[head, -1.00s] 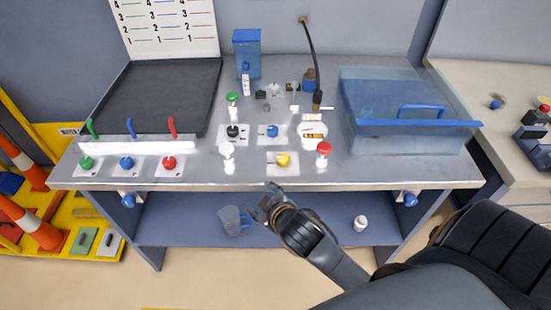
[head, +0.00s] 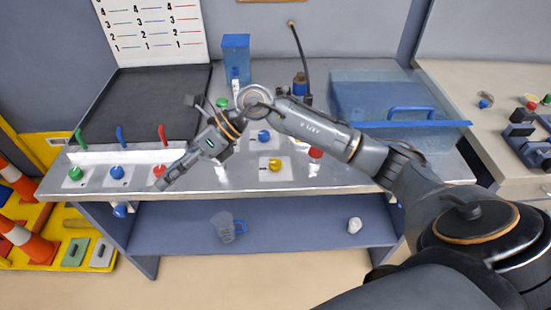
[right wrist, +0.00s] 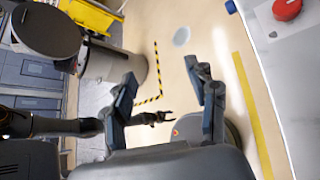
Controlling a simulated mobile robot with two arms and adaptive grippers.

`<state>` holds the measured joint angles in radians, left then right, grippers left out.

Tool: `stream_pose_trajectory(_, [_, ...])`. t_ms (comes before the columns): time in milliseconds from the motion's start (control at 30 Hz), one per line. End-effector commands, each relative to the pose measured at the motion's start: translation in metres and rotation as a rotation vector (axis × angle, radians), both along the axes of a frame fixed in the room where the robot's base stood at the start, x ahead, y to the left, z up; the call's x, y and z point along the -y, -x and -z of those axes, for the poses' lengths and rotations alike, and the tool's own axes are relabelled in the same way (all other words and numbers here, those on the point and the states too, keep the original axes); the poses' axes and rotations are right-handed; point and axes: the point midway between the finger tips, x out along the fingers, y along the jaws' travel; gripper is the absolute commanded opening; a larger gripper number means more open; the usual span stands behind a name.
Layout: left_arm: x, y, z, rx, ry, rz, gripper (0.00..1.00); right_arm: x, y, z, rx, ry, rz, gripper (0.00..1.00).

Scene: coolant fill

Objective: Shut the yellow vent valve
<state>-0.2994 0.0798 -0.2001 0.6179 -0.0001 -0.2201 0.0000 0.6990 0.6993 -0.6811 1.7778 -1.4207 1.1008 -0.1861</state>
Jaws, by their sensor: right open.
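The yellow vent valve (head: 274,164) is a yellow knob on a white plate near the bench's front edge in the head view. It is in clear view, below my right forearm. My right gripper (head: 174,142) is left of it, over the front left of the bench near the red knob, apart from the valve. Its two fingers are spread and empty; they also show in the right wrist view (right wrist: 168,95), above the floor. A dark arm with a small gripper (right wrist: 160,117), seemingly my left, shows there; its jaws are too small to judge.
Green, blue and red knobs (head: 116,172) with levers stand at the bench's left. A blue knob (head: 264,137) is behind the yellow valve, and a red cap (head: 315,152) is to its right. A clear blue-rimmed bin (head: 385,100) is at the right. A jug (head: 224,228) is on the lower shelf.

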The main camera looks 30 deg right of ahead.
Motion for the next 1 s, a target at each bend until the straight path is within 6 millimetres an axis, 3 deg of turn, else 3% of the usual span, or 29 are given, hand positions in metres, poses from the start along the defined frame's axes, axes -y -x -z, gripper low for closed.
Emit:
stream_pose_trajectory(100, [0.000,0.000,0.000,0.000,0.000,0.000,0.40,0.078,-0.016,0.022,0.033,0.389,-0.054,0.58])
stream_pose_trajectory(200, [0.000,0.000,0.000,0.000,0.000,0.000,0.40,0.148,-0.022,0.025,0.006,0.667,-0.060,0.58])
stream_pose_trajectory(300, [0.000,0.000,-0.001,0.001,0.000,0.000,0.40,0.206,-0.023,0.016,-0.042,0.870,-0.044,0.58])
stream_pose_trajectory(400, [0.000,-0.001,-0.001,0.002,0.000,0.000,0.40,0.243,-0.019,0.006,-0.088,0.995,-0.025,0.58])
stream_pose_trajectory(500, [0.000,-0.001,-0.001,0.002,0.000,0.000,0.40,0.261,-0.017,0.001,-0.114,1.052,-0.016,0.58])
stream_pose_trajectory(667, [0.000,-0.001,-0.005,0.002,0.000,0.000,0.40,0.264,-0.016,0.013,-0.123,1.063,-0.016,0.58])
stream_pose_trajectory(1000, [0.000,-0.001,-0.023,0.003,0.001,0.000,0.40,0.262,-0.015,0.082,-0.123,1.060,-0.019,0.58])
